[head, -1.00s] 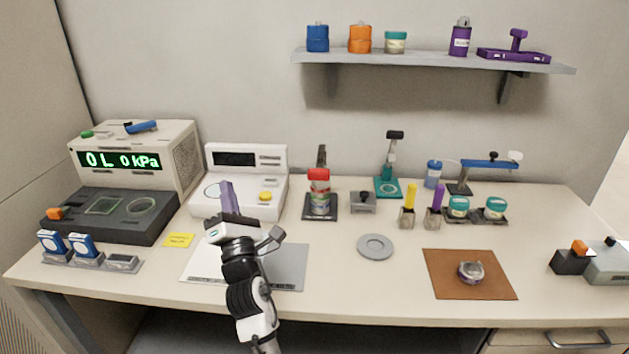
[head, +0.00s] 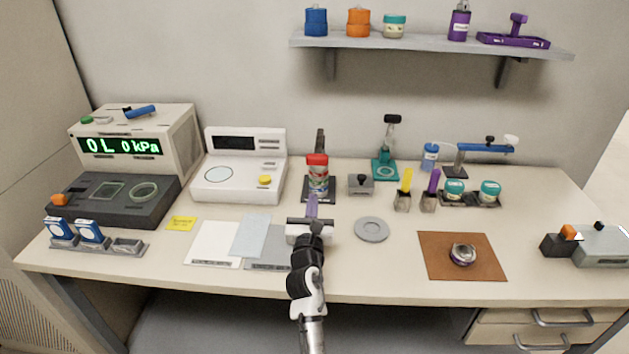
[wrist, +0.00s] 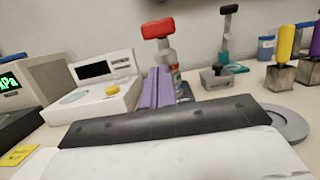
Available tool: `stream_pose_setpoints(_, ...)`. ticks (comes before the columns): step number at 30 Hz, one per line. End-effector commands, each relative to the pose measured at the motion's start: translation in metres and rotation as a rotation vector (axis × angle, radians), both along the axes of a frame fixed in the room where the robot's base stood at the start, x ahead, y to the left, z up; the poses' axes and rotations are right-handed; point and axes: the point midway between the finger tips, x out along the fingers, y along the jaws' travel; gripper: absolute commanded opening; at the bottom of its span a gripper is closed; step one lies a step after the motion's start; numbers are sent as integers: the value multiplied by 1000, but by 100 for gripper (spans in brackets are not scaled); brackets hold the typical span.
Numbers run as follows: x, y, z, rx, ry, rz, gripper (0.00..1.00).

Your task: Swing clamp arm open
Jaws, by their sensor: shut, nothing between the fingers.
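My gripper (head: 312,203) has purple fingers, shut and empty, pointing toward the back of the bench. It also shows in the wrist view (wrist: 157,86). Just beyond the fingertips stands a red-topped, labelled container (head: 317,178) on a dark base plate (head: 307,196), with a dark upright behind it. In the wrist view its red top (wrist: 158,28) rises above the fingers, which hide its lower part. A teal stand (head: 385,170) with a black-topped arm is further right, also in the wrist view (wrist: 226,48). I cannot tell for sure which is the clamp.
A white instrument (head: 240,188) stands left of the container. A small grey block (head: 360,186) and a grey disc (head: 371,230) lie to its right. Yellow (head: 404,188) and purple (head: 431,188) handled tools stand beyond them. Sheets (head: 215,243) lie front left. A shelf (head: 430,43) hangs above.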

Motion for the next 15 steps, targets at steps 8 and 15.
stream_pose_setpoints(8,31,1,9,-2,-2,1,0)
stream_pose_setpoints(15,70,1,19,-1,-3,2,0)
